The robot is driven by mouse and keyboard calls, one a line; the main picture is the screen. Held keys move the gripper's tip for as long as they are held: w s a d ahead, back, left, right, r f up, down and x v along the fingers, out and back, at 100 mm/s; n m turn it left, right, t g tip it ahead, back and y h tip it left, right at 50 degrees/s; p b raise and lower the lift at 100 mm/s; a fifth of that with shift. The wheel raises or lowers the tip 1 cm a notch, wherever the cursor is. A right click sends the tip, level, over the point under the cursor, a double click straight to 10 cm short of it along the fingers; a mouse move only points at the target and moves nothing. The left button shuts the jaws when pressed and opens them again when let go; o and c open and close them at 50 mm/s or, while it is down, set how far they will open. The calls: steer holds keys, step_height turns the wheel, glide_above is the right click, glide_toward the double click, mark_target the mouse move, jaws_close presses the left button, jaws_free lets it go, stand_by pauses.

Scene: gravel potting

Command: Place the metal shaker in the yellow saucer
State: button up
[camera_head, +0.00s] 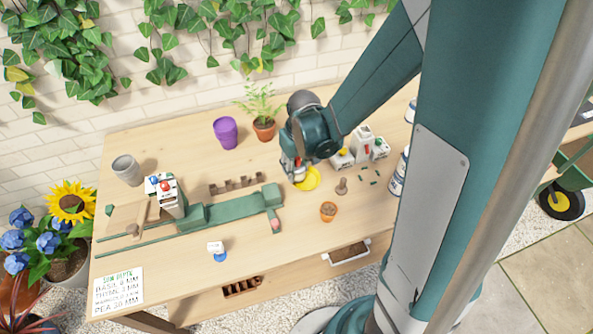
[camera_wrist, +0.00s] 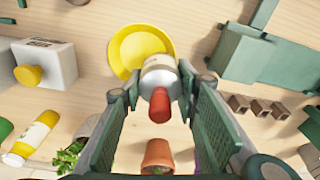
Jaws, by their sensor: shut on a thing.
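The metal shaker (camera_wrist: 159,68) has a pale silvery body and a red top that points toward the wrist camera. My gripper (camera_wrist: 154,87) is shut on it, with one finger on each side. The yellow saucer (camera_wrist: 128,50) is round and shallow, and the shaker covers its lower right part in the wrist view. In the head view my gripper (camera_head: 293,168) is at the left edge of the saucer (camera_head: 311,181), with the shaker mostly hidden by it. I cannot tell whether the shaker touches the saucer.
A white box with a yellow knob (camera_wrist: 45,65) stands near the saucer. The green fixture (camera_head: 235,211) lies to the left on the table. A terracotta pot (camera_head: 328,211) is in front, a potted plant (camera_head: 264,128) and a purple pot (camera_head: 226,132) behind. The front middle table is mostly clear.

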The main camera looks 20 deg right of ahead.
mark_target(298, 158)
steer(key=shift+f, duration=0.45)
steer(key=shift+f+b, duration=0.35)
steer(key=shift+b, duration=0.05)
steer(key=o, duration=0.9)
steer(key=shift+o, duration=0.2)
steer(key=shift+r, duration=0.2)
steer(key=shift+r+p, duration=0.35)
steer(key=shift+p, duration=0.1)
steer(key=shift+s+d+r+p, duration=0.1)
steer(key=shift+s+r+p, duration=0.2)
steer(key=shift+r, duration=1.6)
steer(key=shift+s+r+p, duration=0.15)
steer(key=shift+r+p, duration=0.2)
steer(key=shift+r, duration=1.55)
steer(key=shift+s+d+r+p, duration=0.1)
steer(key=shift+s+r+p, duration=0.2)
steer(key=shift+r, duration=1.6)
steer(key=shift+r, duration=0.2)
